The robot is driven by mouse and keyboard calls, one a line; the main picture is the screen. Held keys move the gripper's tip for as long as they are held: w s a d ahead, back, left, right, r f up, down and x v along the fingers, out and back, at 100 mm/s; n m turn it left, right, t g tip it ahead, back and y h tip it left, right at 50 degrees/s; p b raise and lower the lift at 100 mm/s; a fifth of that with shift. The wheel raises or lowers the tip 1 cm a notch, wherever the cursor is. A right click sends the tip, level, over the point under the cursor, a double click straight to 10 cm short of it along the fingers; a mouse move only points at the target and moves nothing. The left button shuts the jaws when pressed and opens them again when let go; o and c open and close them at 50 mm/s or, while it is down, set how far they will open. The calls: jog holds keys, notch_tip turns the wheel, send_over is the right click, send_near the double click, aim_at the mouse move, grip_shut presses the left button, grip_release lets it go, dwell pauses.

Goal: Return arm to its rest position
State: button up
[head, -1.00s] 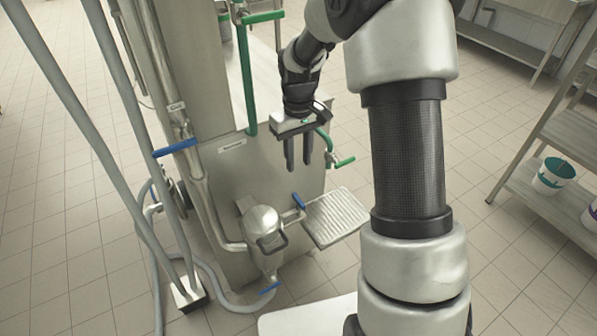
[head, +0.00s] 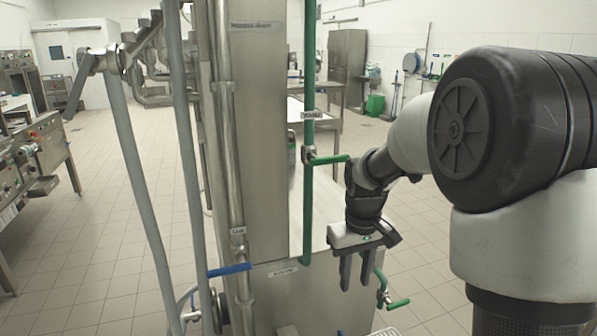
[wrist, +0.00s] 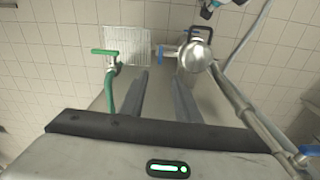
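My gripper (head: 357,280) hangs down in front of the steel machine (head: 290,305), right of its column in the head view. Its two dark fingers are parallel with a gap between them and hold nothing. The wrist view also shows the fingers of my gripper (wrist: 160,95), apart and empty. Beyond them in that view are a steel vessel (wrist: 196,56), a ribbed tray (wrist: 127,42) and a green-handled valve (wrist: 108,54). My arm fills the right side of the head view.
A green pipe with a green lever (head: 330,159) stands close behind my wrist. A blue lever (head: 229,270) and grey hoses (head: 140,180) are on the left. Another green valve (head: 397,303) is right of the fingers. Open tiled floor (head: 95,245) lies to the left.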

jog(key=s+r+m+t, duration=0.1)
jog(key=s+r+t, duration=0.1)
jog(key=s+r, duration=0.65)
jog(key=s+r+m+t, duration=0.2)
jog(key=s+r+t, duration=0.15)
jog(key=s, duration=1.05)
notch_tip(320, 180, up, 14)
jog(key=p, duration=1.3)
jog(key=shift+w+f+g, duration=0.2)
jog(key=shift+g, duration=0.25)
jog(key=shift+a, duration=0.1)
